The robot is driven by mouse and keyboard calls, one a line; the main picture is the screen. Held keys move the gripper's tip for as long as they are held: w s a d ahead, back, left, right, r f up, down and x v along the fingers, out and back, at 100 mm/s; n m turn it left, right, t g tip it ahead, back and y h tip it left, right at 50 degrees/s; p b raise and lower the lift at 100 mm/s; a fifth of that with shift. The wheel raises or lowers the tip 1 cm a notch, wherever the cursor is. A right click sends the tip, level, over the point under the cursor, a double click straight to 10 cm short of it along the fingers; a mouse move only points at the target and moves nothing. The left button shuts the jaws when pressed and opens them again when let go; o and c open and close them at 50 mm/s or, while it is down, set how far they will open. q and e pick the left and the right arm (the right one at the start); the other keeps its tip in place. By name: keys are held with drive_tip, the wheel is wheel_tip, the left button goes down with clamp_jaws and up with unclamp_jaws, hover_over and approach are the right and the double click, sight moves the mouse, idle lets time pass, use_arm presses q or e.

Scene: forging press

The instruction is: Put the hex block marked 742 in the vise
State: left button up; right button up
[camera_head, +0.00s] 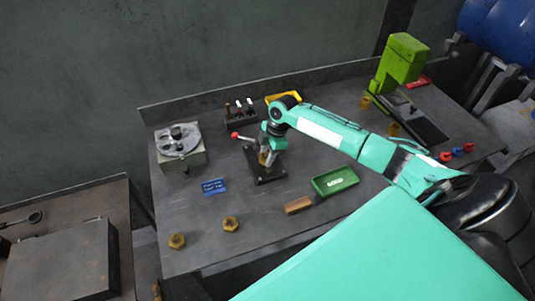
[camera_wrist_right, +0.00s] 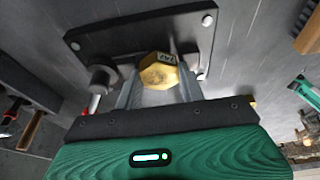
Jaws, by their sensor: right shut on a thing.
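The vise has a dark bolted base plate (camera_head: 270,178) near the middle of the bench, and its plate (camera_wrist_right: 95,38) also fills the upper wrist view. A red-knobbed lever (camera_head: 235,135) is at its left. My right gripper (camera_head: 266,154) points down over the vise and is shut on a brassy hex block (camera_wrist_right: 158,72). My left gripper is out of view.
A green tray (camera_head: 334,181) and a brown block (camera_head: 298,205) are right of the vise. A green press (camera_head: 402,58) stands at back right.

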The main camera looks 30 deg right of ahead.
drive_tip(key=o, duration=1.3)
drive_tip(key=shift+s+a+f, duration=0.15)
drive_tip(key=shift+s+f, duration=0.15)
drive_tip(key=shift+f, duration=0.35)
drive_tip(key=shift+w, duration=0.15)
drive_tip(key=shift+p+v, duration=0.95)
drive_tip(key=shift+v, duration=0.2)
drive_tip(key=shift+p+v, duration=1.3)
drive_tip(key=shift+v, duration=0.4)
wheel_tip(320, 180, up, 3)
drive_tip(key=p, duration=0.3)
drive_tip(key=shift+w, duration=0.15)
